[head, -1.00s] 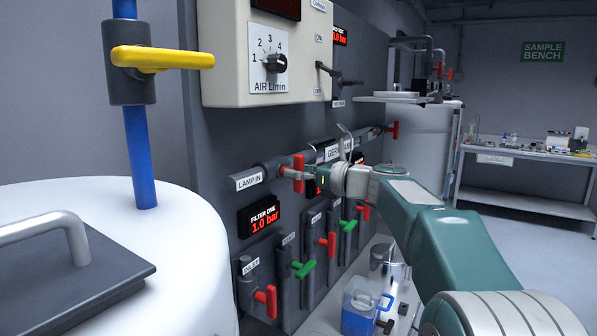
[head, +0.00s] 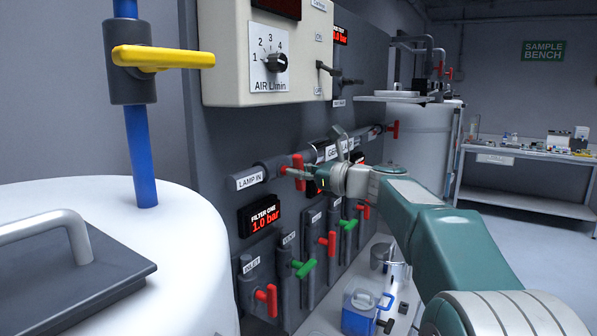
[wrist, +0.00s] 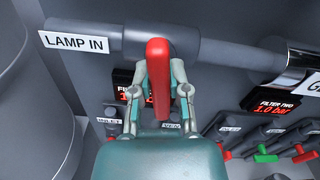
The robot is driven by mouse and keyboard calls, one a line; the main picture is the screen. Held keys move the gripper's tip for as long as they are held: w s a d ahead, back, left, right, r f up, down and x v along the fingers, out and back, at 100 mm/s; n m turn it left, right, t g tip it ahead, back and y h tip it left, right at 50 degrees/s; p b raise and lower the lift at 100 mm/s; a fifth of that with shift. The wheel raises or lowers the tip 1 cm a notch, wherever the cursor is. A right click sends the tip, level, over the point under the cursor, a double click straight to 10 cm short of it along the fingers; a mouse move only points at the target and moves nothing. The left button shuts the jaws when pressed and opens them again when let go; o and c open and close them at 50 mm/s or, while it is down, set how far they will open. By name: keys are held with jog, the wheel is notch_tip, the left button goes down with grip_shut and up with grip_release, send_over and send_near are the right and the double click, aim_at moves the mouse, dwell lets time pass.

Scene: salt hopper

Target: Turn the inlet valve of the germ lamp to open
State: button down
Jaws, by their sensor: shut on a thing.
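The inlet valve of the germ lamp has a red handle (head: 299,171) on the grey pipe, beside the "LAMP IN" label (head: 250,180). In the wrist view the red handle (wrist: 158,75) stands across the pipe, its lower end toward my gripper. My gripper (head: 290,172) is shut on this handle; in the wrist view its two fingers (wrist: 158,88) lie on either side of it. The germ lamp (head: 335,150) is the labelled tube further along the pipe. The valve body behind the handle is partly hidden.
Below are several valves with red and green handles, including the red inlet handle (head: 266,299) and a green one (head: 303,268). A "FILTER ONE" display (head: 261,216) reads 1.0 bar. A blue jug (head: 361,312) stands on the shelf. A white tank (head: 170,270) is at left.

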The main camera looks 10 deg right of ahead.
jog(key=n, duration=0.4)
jog(key=shift+s+a+n, duration=0.1)
jog(key=shift+n, duration=0.2)
jog(key=n, duration=0.3)
jog(key=shift+a+f+n, duration=0.1)
jog(key=shift+f+n, duration=0.1)
jog(key=shift+n, duration=0.1)
jog(key=n, duration=0.4)
jog(key=shift+s+f, duration=0.1)
jog(key=shift+f, duration=0.1)
jog(key=shift+f+n, duration=0.2)
jog(key=shift+n, duration=1.3)
jog(key=c, duration=0.7)
grip_release()
jog(key=shift+o, duration=0.5)
jog(key=shift+a, duration=0.1)
jog(key=shift+r, duration=0.1)
